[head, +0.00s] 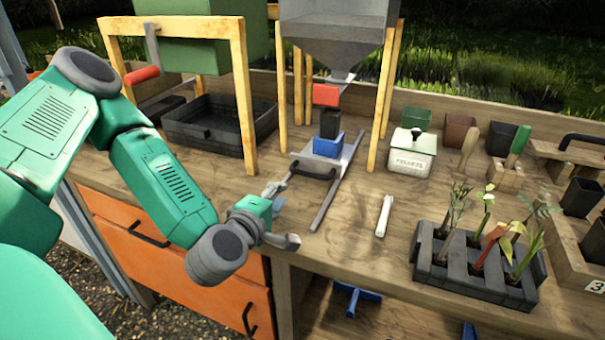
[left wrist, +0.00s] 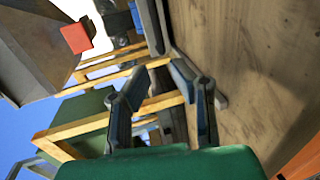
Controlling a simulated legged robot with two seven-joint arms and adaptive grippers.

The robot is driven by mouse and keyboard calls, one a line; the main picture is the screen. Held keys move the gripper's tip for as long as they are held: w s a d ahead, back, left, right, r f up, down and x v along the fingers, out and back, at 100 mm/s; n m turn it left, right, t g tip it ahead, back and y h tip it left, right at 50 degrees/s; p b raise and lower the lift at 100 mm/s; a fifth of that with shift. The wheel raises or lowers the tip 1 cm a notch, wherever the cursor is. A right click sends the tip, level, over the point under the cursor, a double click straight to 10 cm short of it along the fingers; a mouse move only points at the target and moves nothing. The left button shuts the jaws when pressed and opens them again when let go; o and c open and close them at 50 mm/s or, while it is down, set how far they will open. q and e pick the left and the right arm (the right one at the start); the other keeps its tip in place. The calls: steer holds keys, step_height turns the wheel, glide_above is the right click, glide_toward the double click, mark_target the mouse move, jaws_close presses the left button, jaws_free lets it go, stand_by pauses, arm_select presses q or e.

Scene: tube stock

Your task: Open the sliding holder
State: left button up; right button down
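The sliding holder (head: 300,162) is a grey metal plate between two rails under the hopper's outlet. It carries a blue block (head: 328,146) with a black pot (head: 330,123) above it. A black bar handle (head: 313,173) is on its front edge. My left gripper (head: 283,196) is just in front and left of the handle, apart from it as far as I can tell. In the left wrist view its two fingers (left wrist: 160,80) stand apart with nothing between them. My right gripper is not in view.
A grey hopper (head: 335,35) stands on wooden posts. A wooden frame (head: 243,95) with a green box and black tray (head: 225,130) is left. A white stick (head: 384,216), pellet box (head: 412,155) and seedling tray (head: 470,275) are right. Orange drawers (head: 165,265) are below.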

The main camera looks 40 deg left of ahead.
mark_target(303, 173)
arm_select(q)
steer(key=x, duration=1.3)
steer(key=shift+w+f, duration=0.1)
steer(key=shift+w, duration=0.15)
jaws_close()
